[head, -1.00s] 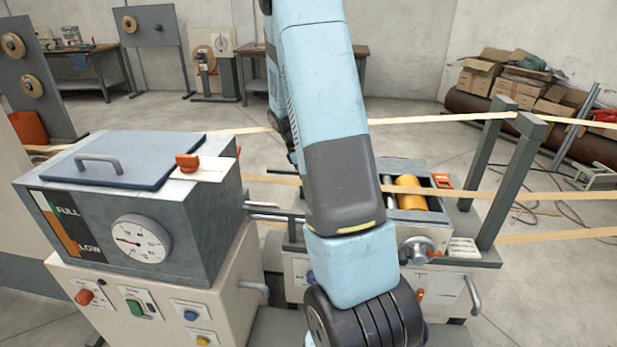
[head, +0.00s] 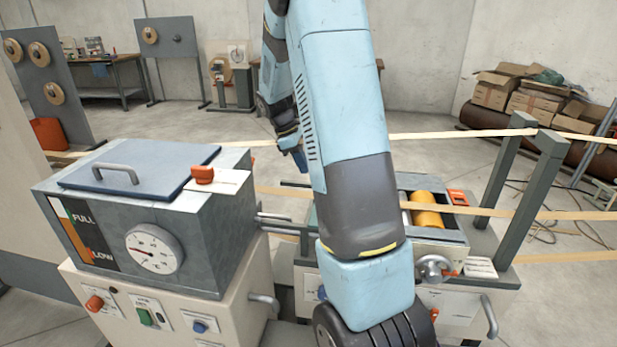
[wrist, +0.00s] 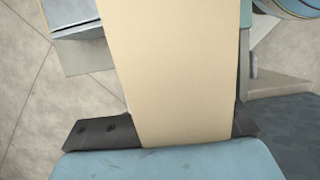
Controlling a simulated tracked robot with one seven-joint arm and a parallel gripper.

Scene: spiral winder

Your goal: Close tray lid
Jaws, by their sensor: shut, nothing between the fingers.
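The open tray (head: 445,234) is a grey box holding a yellow roller (head: 426,208), right of my arm in the head view. My arm covers its left part. I cannot make out a separate lid on it. A blue-grey lid (head: 150,157) with a bar handle (head: 115,172) lies flat on the grey tank at left. My gripper (head: 301,163) is shut and small behind my upper arm, apart from the lid and above the machines. In the wrist view a broad beige band (wrist: 180,70) hides the fingertips.
Tan strips (head: 450,133) run across the scene at several heights, close to my arm. Two grey posts (head: 535,195) stand at right. An orange knob (head: 203,174) sits beside the tank's lid. Bare concrete floor lies behind the machines.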

